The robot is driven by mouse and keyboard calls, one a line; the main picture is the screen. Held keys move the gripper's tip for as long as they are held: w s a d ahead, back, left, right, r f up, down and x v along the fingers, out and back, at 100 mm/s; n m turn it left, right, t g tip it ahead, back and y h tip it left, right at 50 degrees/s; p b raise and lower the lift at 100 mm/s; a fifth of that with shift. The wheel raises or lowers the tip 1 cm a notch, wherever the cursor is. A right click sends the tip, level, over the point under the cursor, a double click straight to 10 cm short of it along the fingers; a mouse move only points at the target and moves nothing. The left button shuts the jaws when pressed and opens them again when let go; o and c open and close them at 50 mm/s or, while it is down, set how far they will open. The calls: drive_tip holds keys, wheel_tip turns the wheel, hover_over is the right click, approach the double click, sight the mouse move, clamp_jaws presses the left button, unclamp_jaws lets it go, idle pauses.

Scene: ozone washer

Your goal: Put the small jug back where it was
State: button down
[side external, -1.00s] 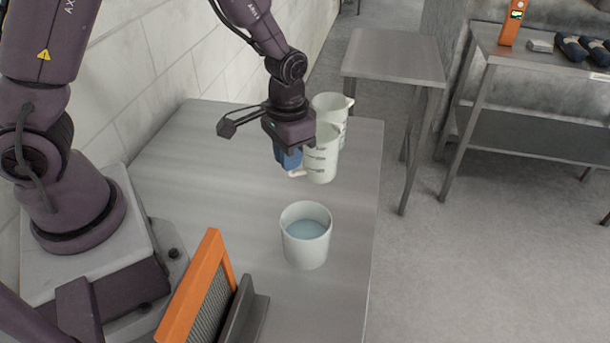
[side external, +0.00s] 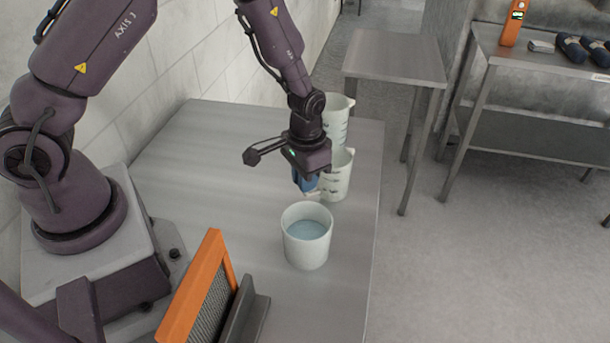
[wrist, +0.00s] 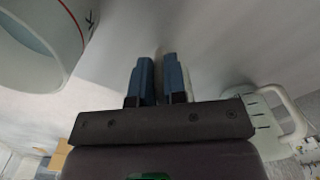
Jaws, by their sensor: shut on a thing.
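The small jug (side external: 338,178) is white with dark graduation marks. It is upright in the side external view, behind and right of the water-filled container. My gripper (side external: 305,186) is shut on its left side, where the handle is, with blue fingers pointing down. The fingers (wrist: 158,80) also show in the wrist view, where the grip itself is unclear. My gripper partly covers the jug, and I cannot tell whether its base touches the table.
A white container (side external: 306,248) of bluish water stands just in front of my gripper. A larger white jug (side external: 336,118) stands behind the small one. An orange-framed panel (side external: 200,295) stands at the front. The table's (side external: 200,150) left part is clear.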

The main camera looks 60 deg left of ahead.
drive_tip(key=c, duration=1.2)
unclamp_jaws()
drive_tip(key=shift+o, duration=0.2)
wheel_tip(320, 180, up, 13)
drive_tip(key=s+a+r+t, duration=0.1)
drive_tip(key=s+r+t, duration=0.4)
drive_tip(key=s+r, duration=1.1)
drive_tip(key=shift+s+a+r+t, duration=0.15)
drive_tip(key=shift+s+r+t, duration=0.25)
drive_tip(key=shift+s, duration=0.1)
